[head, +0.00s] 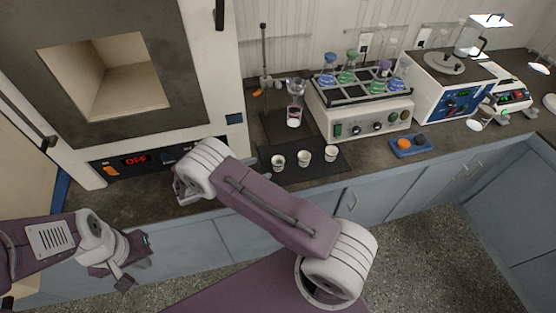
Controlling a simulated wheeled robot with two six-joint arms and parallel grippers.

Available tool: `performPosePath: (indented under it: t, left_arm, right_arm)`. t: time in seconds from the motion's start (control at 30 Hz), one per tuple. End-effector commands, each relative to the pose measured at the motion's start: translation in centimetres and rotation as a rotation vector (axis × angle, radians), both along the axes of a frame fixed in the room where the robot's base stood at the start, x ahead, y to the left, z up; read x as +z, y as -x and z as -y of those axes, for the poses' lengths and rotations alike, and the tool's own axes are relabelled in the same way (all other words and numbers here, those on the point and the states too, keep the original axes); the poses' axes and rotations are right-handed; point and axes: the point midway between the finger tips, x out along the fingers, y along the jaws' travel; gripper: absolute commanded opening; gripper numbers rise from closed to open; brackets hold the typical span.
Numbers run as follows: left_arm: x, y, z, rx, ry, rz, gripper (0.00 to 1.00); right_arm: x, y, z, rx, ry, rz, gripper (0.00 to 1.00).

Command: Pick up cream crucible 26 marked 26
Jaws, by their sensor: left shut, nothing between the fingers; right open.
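Three small cream crucibles stand upright in a row on a dark mat (292,176) on the counter: a left one (278,163), a middle one (304,159) and a right one (331,154). Each has a small dark mark, too small to read, so I cannot tell which is 26. My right gripper (186,193) is open, left of the mat near the counter's front edge, partly hidden by its wrist. My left gripper (138,266) is shut and empty, low in front of the cabinets, far from the crucibles.
A furnace (190,110) with an open chamber stands at left, its display reading OFF. Behind the mat are a stand holding a glass vessel (295,103) and a shaker (365,122) with several flasks. A blue tray (410,147) lies right of the mat.

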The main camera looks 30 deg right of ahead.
Motion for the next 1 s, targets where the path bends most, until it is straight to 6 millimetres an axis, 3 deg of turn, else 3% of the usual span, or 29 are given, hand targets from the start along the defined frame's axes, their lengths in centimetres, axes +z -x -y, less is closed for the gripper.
performPosePath:
  t: [0.23, 0.4, 0.63, 0.9, 0.93, 1.0]
  left_arm:
    - [0.8, 0.0, 0.0, 0.000, 0.000, 0.000, 0.00]
    - [1.1, 0.0, 0.0, 0.000, 0.000, 0.000, 0.00]
    - [2.2, 0.0, 0.0, 0.000, 0.000, 0.001, 0.00]
    - [2.2, 0.0, 0.0, 0.000, 0.000, 0.000, 0.00]
    - [2.2, 0.0, 0.0, 0.000, 0.000, 0.000, 0.00]
    - [2.2, 0.0, 0.0, 0.000, 0.000, 0.000, 0.00]
  right_arm:
    - [-1.1, -0.4, 3.1, -0.006, 0.000, -0.002, 0.64]
    - [-1.5, -0.5, 4.1, -0.004, 0.000, -0.001, 0.64]
    - [-2.9, -0.7, 7.8, -0.005, -0.001, -0.001, 0.64]
    - [-3.3, -0.9, 8.4, -0.003, -0.001, 0.001, 0.64]
    - [-3.3, -0.9, 8.4, -0.003, -0.001, 0.001, 0.62]
    - [-3.3, -0.9, 8.4, -0.003, -0.001, 0.001, 0.42]
